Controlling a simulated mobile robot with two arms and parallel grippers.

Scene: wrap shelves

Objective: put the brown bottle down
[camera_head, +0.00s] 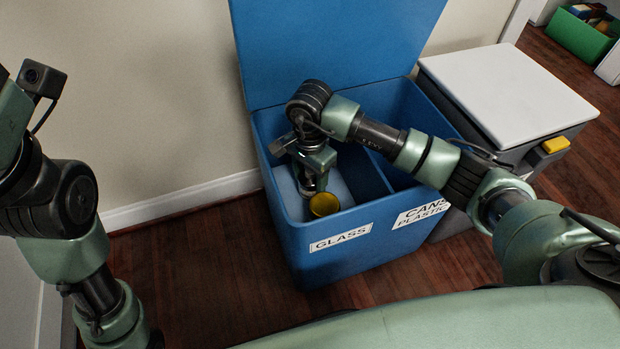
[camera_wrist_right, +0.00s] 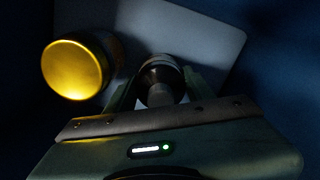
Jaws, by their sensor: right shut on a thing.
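My right gripper (camera_head: 308,183) reaches down into the glass compartment of the blue bin (camera_head: 300,240). In the right wrist view, its fingers (camera_wrist_right: 155,92) are shut around a dark bottle (camera_wrist_right: 160,72), seen nearly end-on; its brown colour is hard to make out in the dim light. In the head view my gripper mostly hides the bottle. I cannot tell whether its base touches the compartment floor. My left arm shows at the left, but its gripper is out of frame.
A jar with a yellow lid (camera_head: 323,204) stands in the same compartment, close beside the gripper; it also shows in the right wrist view (camera_wrist_right: 75,70). A divider separates the cans and plastic side. The blue lid (camera_head: 330,45) is raised. A white-lidded bin (camera_head: 510,90) stands right.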

